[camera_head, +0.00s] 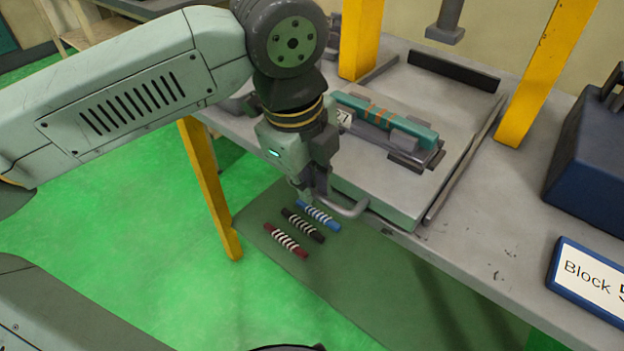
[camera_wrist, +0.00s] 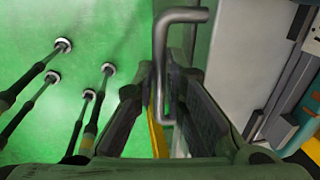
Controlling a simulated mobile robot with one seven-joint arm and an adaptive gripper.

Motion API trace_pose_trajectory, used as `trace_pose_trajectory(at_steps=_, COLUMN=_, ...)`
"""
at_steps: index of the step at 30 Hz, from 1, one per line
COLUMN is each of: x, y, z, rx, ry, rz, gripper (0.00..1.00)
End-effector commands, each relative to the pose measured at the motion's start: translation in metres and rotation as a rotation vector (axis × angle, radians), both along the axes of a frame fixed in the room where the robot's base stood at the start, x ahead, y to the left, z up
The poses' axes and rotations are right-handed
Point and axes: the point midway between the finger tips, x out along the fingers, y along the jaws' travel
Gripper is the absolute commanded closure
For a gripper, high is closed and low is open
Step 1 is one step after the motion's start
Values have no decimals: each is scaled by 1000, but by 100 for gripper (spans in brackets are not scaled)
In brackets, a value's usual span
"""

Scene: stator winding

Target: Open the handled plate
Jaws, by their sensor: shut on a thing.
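The handled plate (camera_head: 384,196) is a flat grey-green slab lying on the workbench, near its front edge. Its grey bar handle (camera_head: 350,211) juts out beyond the front edge. In the wrist view the bent handle (camera_wrist: 163,60) runs between the two dark fingers. My gripper (camera_head: 312,197) is shut on the handle, at its left part in the head view; it also shows in the wrist view (camera_wrist: 168,75). The fingertips are partly hidden in the head view. A teal block with copper bands (camera_head: 388,121) rests on a dark holder on top of the plate.
Blue (camera_head: 319,215), black (camera_head: 303,226) and red (camera_head: 286,240) striped rods show below the bench's front edge. A dark rail (camera_head: 453,71) and a thin side rail (camera_head: 466,160) flank the plate. Yellow posts (camera_head: 545,75) stand behind. A dark blue box (camera_head: 590,150) is at right.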

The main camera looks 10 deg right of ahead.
Motion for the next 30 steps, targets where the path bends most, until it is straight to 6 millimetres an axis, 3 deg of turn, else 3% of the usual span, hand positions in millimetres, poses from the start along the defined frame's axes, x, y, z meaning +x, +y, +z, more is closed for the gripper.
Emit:
trace_pose_trajectory(at_steps=5, x=0, y=0, z=0, rx=0, ry=1, rz=-1, gripper=100)
trace_pose_trajectory(at_steps=6, x=0, y=0, z=0, rx=0, ry=1, rz=-1, gripper=87)
trace_pose_trajectory(at_steps=14, x=0, y=0, z=0, rx=-1, ry=-1, rz=0, gripper=69)
trace_pose_trajectory(at_steps=24, x=0, y=0, z=3, rx=0, ry=-1, rz=1, gripper=69)
trace_pose_trajectory(at_steps=30, x=-2, y=4, z=29, rx=-1, ry=-4, rz=3, gripper=69)
